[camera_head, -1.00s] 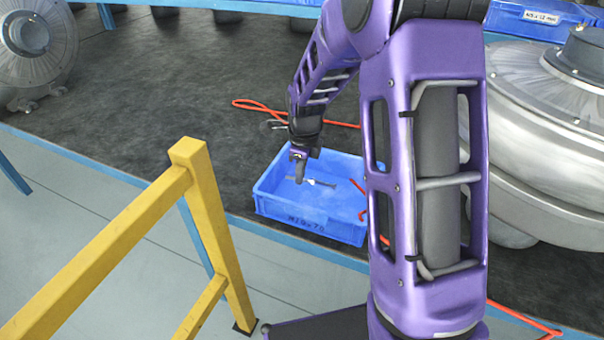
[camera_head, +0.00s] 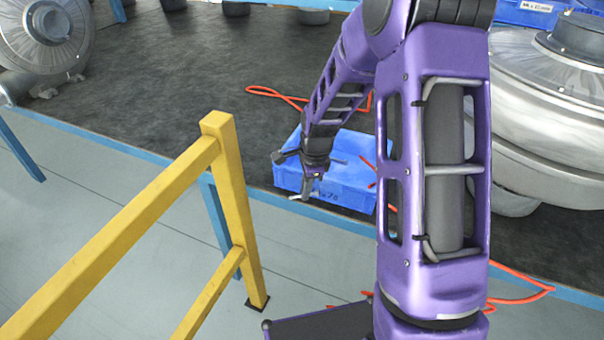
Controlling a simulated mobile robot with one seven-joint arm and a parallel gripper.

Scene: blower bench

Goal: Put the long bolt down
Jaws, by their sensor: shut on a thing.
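My gripper (camera_head: 308,188) is at the end of the purple arm, in front of the near wall of the blue bin (camera_head: 345,195) in the head view. It points down and is shut on a small pale metal piece, which looks like the long bolt (camera_head: 296,198). Only a short part of it shows at the fingertips, so its length and tilt are hard to tell. The bin's printed label is partly covered by the gripper. My arm hides part of the bin's inside.
A yellow rail (camera_head: 228,185) stands at left front, near the arm. An orange cord (camera_head: 275,94) lies on the dark mat (camera_head: 190,90) behind the bin. Large metal blower housings stand at right (camera_head: 545,110) and far left (camera_head: 45,35).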

